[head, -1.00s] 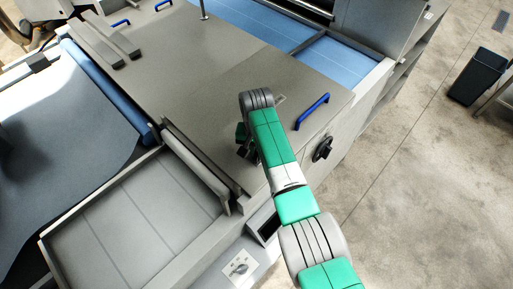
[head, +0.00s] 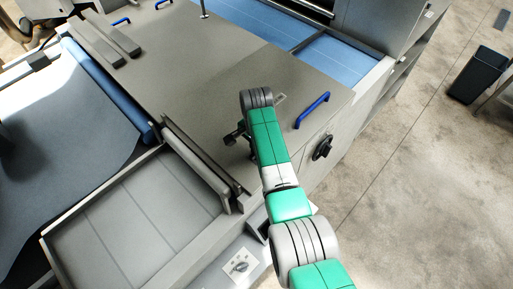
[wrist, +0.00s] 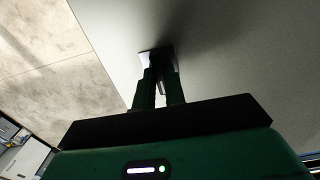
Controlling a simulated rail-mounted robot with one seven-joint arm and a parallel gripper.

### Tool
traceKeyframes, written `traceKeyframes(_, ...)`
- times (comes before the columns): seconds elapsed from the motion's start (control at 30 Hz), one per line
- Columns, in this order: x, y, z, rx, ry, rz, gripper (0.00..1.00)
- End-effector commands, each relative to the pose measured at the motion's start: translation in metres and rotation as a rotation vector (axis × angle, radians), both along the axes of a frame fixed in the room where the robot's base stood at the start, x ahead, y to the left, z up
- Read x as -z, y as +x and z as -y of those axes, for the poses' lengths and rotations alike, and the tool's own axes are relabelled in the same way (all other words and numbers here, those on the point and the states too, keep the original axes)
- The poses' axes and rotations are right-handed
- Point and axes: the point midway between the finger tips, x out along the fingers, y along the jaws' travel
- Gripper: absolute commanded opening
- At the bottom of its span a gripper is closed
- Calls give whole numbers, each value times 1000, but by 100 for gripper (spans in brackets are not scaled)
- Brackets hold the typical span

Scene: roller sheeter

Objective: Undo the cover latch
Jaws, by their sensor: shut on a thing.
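My gripper (wrist: 160,84) is shut on the cover latch (wrist: 147,57), a small dark piece that stands off the cover's pale surface in the wrist view. The fingers hide most of the latch, so how far it is turned cannot be told. In the head view the grey cover (head: 215,70) lies flat and closed on the machine. My arm hides the fingertips and the latch there; only dark parts of my wrist show left of the green link.
A blue handle (head: 312,111) is on the cover just right of my arm. A black knob (head: 322,147) sits on the machine's side below it. A tray (head: 135,215) lies at the lower left. A black bin (head: 477,76) stands on open floor at right.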

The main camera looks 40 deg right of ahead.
Motion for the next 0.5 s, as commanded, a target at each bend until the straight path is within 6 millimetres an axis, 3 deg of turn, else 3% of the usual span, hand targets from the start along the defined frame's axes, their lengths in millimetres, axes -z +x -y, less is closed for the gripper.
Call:
traceKeyframes(0.47, -4, 1, 1, 12, -1, 1, 0)
traceKeyframes(0.5, -4, 1, 1, 12, -1, 2, 20)
